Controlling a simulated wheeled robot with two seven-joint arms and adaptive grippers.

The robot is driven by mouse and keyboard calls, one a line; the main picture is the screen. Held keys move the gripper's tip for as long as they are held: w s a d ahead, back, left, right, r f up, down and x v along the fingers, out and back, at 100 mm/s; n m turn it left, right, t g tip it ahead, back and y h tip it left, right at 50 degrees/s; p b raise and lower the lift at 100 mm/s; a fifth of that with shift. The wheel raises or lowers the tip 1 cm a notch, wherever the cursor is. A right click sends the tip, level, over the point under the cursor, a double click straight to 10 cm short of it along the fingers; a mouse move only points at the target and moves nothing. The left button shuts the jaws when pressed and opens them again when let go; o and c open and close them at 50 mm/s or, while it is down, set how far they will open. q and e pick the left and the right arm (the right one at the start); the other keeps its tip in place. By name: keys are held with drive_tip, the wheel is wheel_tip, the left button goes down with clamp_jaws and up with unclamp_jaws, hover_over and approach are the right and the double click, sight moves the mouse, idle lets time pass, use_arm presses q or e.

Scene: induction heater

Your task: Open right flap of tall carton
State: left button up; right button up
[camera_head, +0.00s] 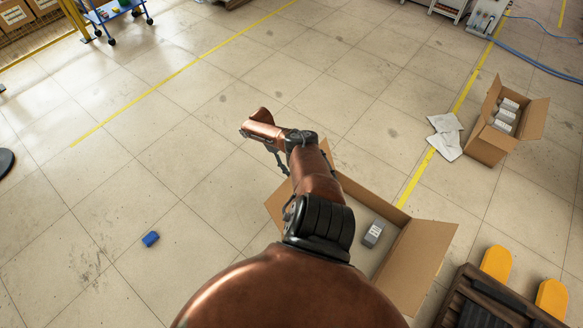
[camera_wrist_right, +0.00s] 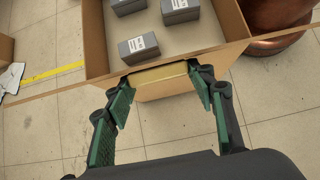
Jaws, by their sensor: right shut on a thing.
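A tall brown carton stands open on the floor in the head view, its right side panel (camera_head: 424,262) slanting outward. A grey box (camera_head: 374,233) lies inside it. My copper arm covers much of its left and middle part. In the right wrist view several labelled grey boxes (camera_wrist_right: 138,48) lie in the carton. My left gripper is not in view.
Another open carton (camera_head: 491,146) with grey boxes stands at the right, beside white sheets (camera_head: 446,136). A small blue block (camera_head: 150,239) lies on the floor at lower left. A dark pallet-like object with yellow parts (camera_head: 496,263) is at lower right.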

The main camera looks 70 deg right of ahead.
drive_tip(key=shift+s+a+f, duration=0.2)
drive_tip(key=shift+a+f, duration=0.05)
drive_tip(key=shift+f, duration=0.05)
drive_tip(key=o, duration=1.7)
drive_tip(key=shift+d+r, duration=0.1)
drive_tip(key=shift+d, duration=0.05)
drive_tip(key=shift+w, duration=0.1)
drive_tip(key=shift+r, duration=0.1)
drive_tip(key=shift+v, duration=3.7)
drive_tip(key=shift+d, duration=0.1)
drive_tip(key=shift+c, duration=0.3)
